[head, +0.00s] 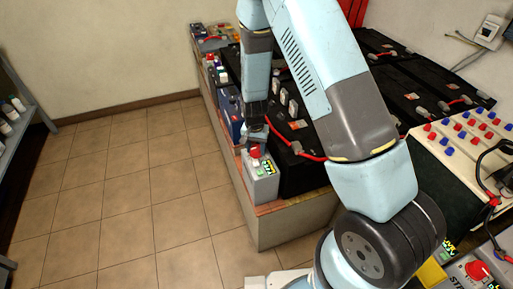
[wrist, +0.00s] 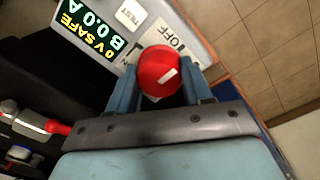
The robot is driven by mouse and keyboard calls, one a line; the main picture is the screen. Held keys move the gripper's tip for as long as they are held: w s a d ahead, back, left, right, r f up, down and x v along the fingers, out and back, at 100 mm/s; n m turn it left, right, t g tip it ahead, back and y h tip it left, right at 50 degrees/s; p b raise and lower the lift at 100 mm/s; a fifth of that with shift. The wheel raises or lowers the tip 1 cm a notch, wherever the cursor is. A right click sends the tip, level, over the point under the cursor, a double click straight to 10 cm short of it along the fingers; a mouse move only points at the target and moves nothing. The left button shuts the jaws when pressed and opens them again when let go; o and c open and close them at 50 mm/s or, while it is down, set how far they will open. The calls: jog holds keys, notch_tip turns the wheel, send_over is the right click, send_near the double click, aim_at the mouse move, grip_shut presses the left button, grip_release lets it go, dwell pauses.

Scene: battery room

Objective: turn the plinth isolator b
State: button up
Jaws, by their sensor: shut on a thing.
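The isolator b is a small grey box (head: 262,186) at the near end of the low plinth in the head view. Its red round knob (wrist: 160,70) has a white mark and sits between my fingers in the wrist view. My gripper (head: 254,138) reaches down from above and is shut on the knob, one finger on each side. The box's display (wrist: 90,30) reads "0 V SAFE" and "B 0.0 A". A "TEST" patch (wrist: 130,14) lies beside it. "OFF" is legible on the label (wrist: 180,36) by the knob; the rest of that label is partly hidden.
Black batteries (head: 300,170) with red cables stand directly right of the box. A blue unit (head: 231,112) stands behind it on the plinth (head: 285,226). The tiled floor (head: 120,190) to the left is clear. A shelf (head: 30,100) with bottles stands at the far left.

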aim_at(256, 148)
jog(key=shift+n, duration=0.5)
jog(key=shift+c, duration=0.2)
jog(key=n, duration=0.3)
jog(key=shift+n, duration=0.4)
jog(key=n, duration=0.4)
jog(key=shift+d+n, duration=0.1)
jog(key=shift+n, duration=0.2)
jog(key=n, duration=0.4)
jog(key=shift+d, duration=0.1)
jog(key=shift+n+t, duration=0.3)
jog(key=shift+n, duration=1.9)
jog(key=shift+w+d, duration=0.1)
jog(key=o, duration=1)
jog(key=shift+o, duration=0.2)
notch_tip(256, 148, up, 14)
jog(key=shift+s+a+f, duration=0.15)
jog(key=shift+s+a, duration=0.05)
